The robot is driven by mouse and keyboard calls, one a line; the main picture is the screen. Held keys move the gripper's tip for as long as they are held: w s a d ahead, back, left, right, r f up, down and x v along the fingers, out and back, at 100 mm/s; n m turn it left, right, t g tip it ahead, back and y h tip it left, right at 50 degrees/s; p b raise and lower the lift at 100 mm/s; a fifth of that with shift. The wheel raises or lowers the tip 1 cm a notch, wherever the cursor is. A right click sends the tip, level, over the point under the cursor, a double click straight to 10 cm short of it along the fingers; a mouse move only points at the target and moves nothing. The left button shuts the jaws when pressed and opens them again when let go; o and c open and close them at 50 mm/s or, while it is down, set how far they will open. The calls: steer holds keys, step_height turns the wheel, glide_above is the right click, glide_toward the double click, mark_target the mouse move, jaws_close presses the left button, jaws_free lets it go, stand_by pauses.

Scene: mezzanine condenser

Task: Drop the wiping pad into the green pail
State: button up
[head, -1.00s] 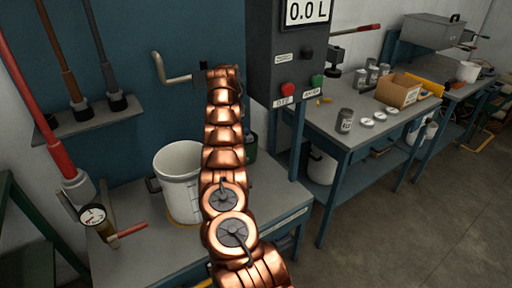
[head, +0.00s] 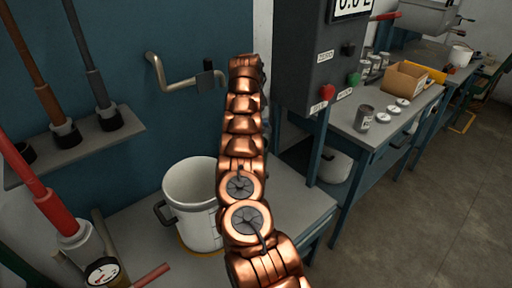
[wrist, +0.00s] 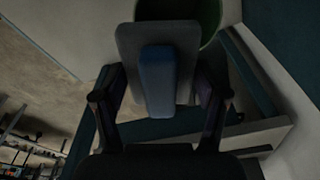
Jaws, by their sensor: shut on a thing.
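The wiping pad (wrist: 157,78) shows in the wrist view as a flat grey plate with a blue block on it. My gripper (wrist: 163,92) has its two fingers on either side of the blue block and holds it. The green pail (wrist: 211,14) shows only in part at the top of the wrist view, behind the pad's upper edge. Its depth below the pad is unclear. In the head view my copper arm hides my gripper, the pad and the green pail.
A white bucket (head: 192,204) stands on the grey bench (head: 300,200) left of my arm. A bent pipe handle (head: 170,82) juts from the wall. A control box (head: 303,60) hangs at right. Another bench (head: 345,130) holds a can (head: 363,118) and an open carton (head: 407,80).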

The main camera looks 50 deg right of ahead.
step_height(320, 180, down, 8)
steer(key=b, duration=0.5)
steer(key=shift+r, duration=0.2)
steer(key=shift+s+f+b, duration=0.1)
steer(key=shift+f+b, duration=0.25)
steer(key=shift+f, duration=0.05)
steer(key=o, duration=1.1)
steer(key=shift+d, duration=0.1)
steer(key=r+p, duration=0.1)
steer(key=r, duration=0.3)
steer(key=r+p, duration=0.2)
steer(key=r, duration=0.2)
steer(key=a+r+p, duration=0.1)
steer(key=r+p, duration=0.1)
steer(key=r, duration=0.2)
steer(key=shift+w+a+r, duration=0.1)
steer(key=shift+w+r, duration=0.2)
steer(key=shift+r, duration=0.1)
steer(key=shift+w+a, duration=0.1)
steer(key=shift+a, duration=0.05)
